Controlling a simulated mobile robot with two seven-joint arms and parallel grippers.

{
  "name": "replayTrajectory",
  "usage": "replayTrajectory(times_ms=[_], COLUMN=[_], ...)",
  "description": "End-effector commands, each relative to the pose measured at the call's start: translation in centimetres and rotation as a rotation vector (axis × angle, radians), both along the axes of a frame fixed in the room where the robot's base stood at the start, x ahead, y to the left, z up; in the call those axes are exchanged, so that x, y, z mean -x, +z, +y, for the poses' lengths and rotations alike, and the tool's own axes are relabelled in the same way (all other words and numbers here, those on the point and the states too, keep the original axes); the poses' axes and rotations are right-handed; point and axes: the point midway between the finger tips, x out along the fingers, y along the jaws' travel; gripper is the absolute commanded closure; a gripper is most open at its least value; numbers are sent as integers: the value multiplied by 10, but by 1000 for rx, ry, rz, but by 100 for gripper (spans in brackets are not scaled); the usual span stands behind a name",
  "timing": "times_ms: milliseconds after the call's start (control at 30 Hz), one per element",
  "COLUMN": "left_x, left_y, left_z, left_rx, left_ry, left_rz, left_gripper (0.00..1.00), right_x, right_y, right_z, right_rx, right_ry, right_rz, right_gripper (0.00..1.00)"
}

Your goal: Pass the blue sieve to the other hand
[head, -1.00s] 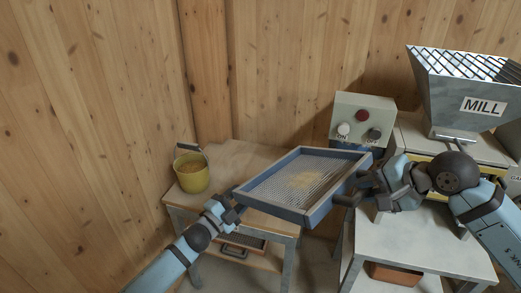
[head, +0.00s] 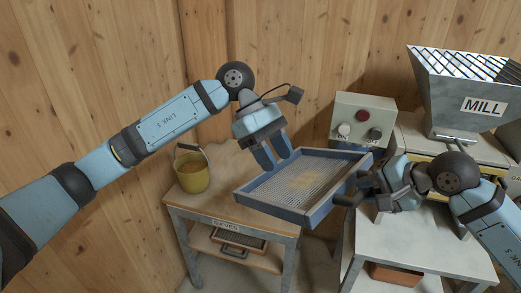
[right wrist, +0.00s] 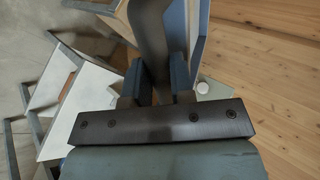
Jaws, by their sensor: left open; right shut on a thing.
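The blue sieve (head: 276,205) is a shallow rectangular tray with a wire mesh and a little yellowish meal on it. It is held in the air, slightly tilted, in the head view. My right gripper (head: 358,190) is shut on the sieve's dark handle at its right end. In the right wrist view the fingers (right wrist: 158,82) close on that handle, with the blue sieve frame (right wrist: 198,35) beyond. My left gripper (head: 276,162) is open and empty, fingers pointing down by the sieve's far left edge. I cannot tell whether it touches the sieve.
A wooden table (head: 222,205) marked SIEVES stands at left, with a yellow bucket (head: 193,176) on top and another sieve (head: 238,240) on its lower shelf. A control box (head: 362,120) and the mill hopper (head: 465,95) stand at right. The wooden wall is close behind.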

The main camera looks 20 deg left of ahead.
Motion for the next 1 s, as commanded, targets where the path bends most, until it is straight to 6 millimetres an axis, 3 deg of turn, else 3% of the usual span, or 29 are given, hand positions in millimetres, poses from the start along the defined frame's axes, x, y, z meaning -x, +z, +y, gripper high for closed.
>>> replayTrajectory(times_ms=[100,300,467,800,1000], left_x=[3,5,8,18,22], left_y=[2,-1,-20,-78,-101], left_z=[17,28,21,-1,-10], left_rx=[-166,-273,-273,-270,-270], left_ry=[-57,-90,-91,-91,-90], left_rz=[-72,-107,-105,-104,-105], left_gripper=[55,55,55,55,55], right_x=[0,0,0,0,0], right_y=[1,1,1,1,1], right_z=[0,0,0,0,0], right_rx=[-1,-2,-1,-2,-1], right_ry=[0,1,0,1,0], right_rz=[-2,-1,-2,-1,-2], right_gripper=[100,100,100,100,100])
